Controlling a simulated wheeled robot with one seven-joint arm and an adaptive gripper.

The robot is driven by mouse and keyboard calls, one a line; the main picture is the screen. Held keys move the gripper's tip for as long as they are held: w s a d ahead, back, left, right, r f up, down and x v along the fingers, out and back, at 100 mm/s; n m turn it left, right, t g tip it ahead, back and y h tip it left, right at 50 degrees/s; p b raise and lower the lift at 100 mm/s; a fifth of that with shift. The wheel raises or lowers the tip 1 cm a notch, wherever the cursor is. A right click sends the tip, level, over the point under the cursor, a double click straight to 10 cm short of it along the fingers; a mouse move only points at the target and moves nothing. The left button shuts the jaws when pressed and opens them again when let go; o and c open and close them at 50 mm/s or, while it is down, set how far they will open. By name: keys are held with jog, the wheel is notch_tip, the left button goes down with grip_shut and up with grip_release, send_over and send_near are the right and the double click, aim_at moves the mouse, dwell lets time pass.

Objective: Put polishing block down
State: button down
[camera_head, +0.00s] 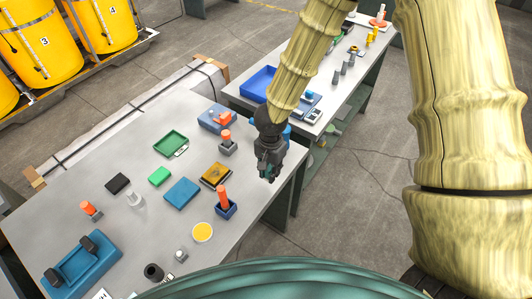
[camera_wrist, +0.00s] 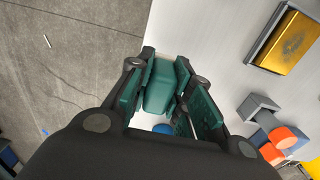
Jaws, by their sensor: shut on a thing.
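My gripper (camera_head: 268,170) is above the right edge of the near grey table. In the wrist view, my gripper (camera_wrist: 160,88) is shut on a dark green block (camera_wrist: 160,85), which I take to be the polishing block. Its top face shows between the green finger pads; the fingers hide its sides. In the head view the block can hardly be told from the fingers. Whether it touches anything below cannot be seen.
A second table (camera_head: 325,105) stands behind.

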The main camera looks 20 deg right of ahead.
jog(key=w+p, duration=0.1)
jog(key=w, duration=0.2)
jog(key=w+d+p, duration=0.1)
jog(key=w, duration=0.2)
jog(key=w+p, duration=0.1)
jog(key=w, duration=0.2)
jog(key=shift+w+d+f, duration=0.2)
jog(key=shift+d+f, duration=0.1)
jog(key=shift+f, duration=0.1)
jog(key=shift+f+p, duration=0.95)
jog(key=shift+f, duration=0.85)
jog(key=shift+f, duration=0.15)
jog(key=c, duration=1.3)
grip_release()
notch_tip(320, 180, up, 12)
jog(key=b, duration=0.3)
jog(key=shift+b, duration=0.3)
